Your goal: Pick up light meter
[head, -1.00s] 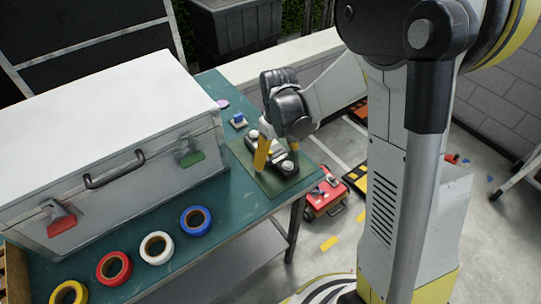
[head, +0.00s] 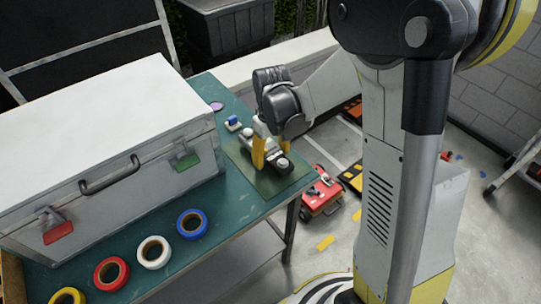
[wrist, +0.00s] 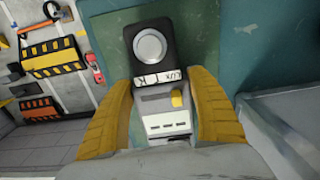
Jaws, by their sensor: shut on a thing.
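The light meter is a dark and pale grey device with a round white disc at one end. In the wrist view the light meter (wrist: 150,48) lies lengthwise between the yellow fingers of my gripper (wrist: 166,118), which are shut on its sides. In the head view the light meter (head: 281,163) is over the green mat (head: 293,185) near the table's corner, with my gripper (head: 264,150) around its middle. The fingers and wrist hide part of it. I cannot tell whether it touches the mat.
A large silver case (head: 110,150) fills the table's left side. Blue (head: 192,224), white (head: 154,252), red (head: 112,273) and yellow tape rolls lie along the front. A small blue-topped item (head: 233,123) is behind the mat.

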